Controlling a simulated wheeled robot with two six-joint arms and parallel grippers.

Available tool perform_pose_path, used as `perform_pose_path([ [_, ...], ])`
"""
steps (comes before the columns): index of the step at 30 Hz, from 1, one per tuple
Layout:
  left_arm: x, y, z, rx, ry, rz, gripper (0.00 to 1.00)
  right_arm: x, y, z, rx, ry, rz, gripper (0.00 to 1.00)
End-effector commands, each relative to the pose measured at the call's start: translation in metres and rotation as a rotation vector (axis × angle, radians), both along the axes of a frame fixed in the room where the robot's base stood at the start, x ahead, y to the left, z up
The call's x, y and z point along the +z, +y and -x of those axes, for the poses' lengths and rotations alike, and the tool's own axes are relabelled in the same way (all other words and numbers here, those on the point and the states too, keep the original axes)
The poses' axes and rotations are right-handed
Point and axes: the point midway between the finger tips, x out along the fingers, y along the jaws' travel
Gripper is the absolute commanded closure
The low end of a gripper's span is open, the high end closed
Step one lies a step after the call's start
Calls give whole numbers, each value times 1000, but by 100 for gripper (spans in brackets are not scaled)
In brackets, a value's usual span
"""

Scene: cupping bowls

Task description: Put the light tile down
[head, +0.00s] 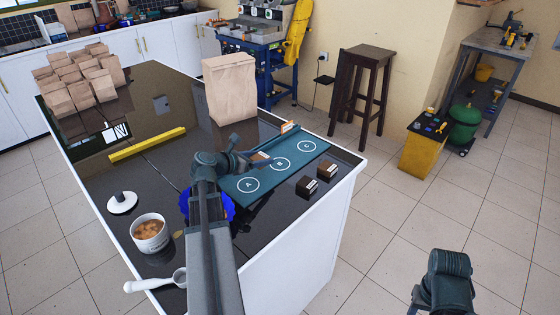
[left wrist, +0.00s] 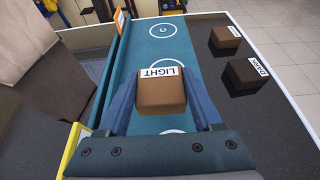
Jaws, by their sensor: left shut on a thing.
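My left gripper (head: 254,162) is over the teal mat (head: 232,186), near its left long edge, between circles A and B. It is shut on the light tile (left wrist: 161,94), a brown block with a white "LIGHT" label, which is between the fingers in the left wrist view. In the head view the light tile (head: 261,157) is partly hidden by the gripper. Whether it touches the mat cannot be told. Circles A, B and C are marked on the mat, and the tile hides part of them in the left wrist view.
A dark-labelled tile (head: 307,186) and another brown tile (head: 327,171) lie right of the mat. A large paper bag (head: 230,88) stands behind it. A bowl of brown bits (head: 150,233) and a white scoop (head: 155,282) are at the front left. A yellow bar (head: 147,144) lies left.

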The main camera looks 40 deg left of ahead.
Motion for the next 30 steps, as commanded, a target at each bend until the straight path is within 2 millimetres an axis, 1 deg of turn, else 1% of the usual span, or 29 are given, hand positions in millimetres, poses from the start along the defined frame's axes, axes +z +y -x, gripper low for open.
perform_pose_path([
  [1, -3, -3, -16, -5, 0, 0, 89, -3, 0, 0, 0, 0, 0, 50],
  [3, -4, -6, -32, -6, 0, -1, 89, -4, 0, 0, 0, 0, 0, 50],
  [6, -6, -10, -51, -4, 1, -1, 89, -6, 0, 0, 0, 0, 0, 50],
  [9, -6, -13, -63, -2, 0, 0, 89, -6, 0, 0, 0, 0, 0, 50],
  [12, -7, -14, -69, -1, 0, 0, 90, -7, 0, 0, 0, 0, 0, 50],
  [19, -7, -16, -72, 0, 0, 0, 90, -7, 0, 0, 0, 0, 0, 50],
  [23, -9, -18, -85, -3, 0, -1, 90, -9, 0, 0, 0, 0, 0, 50],
  [24, -17, -18, -84, -1, 1, -1, 90, -17, 0, 0, 0, 0, 0, 50],
  [27, -32, -18, -83, 0, 1, 0, 90, -32, 0, 0, 0, 0, 0, 50],
  [30, -44, -18, -83, 0, 0, 0, 90, -43, 0, 0, 1, 0, 0, 50],
])
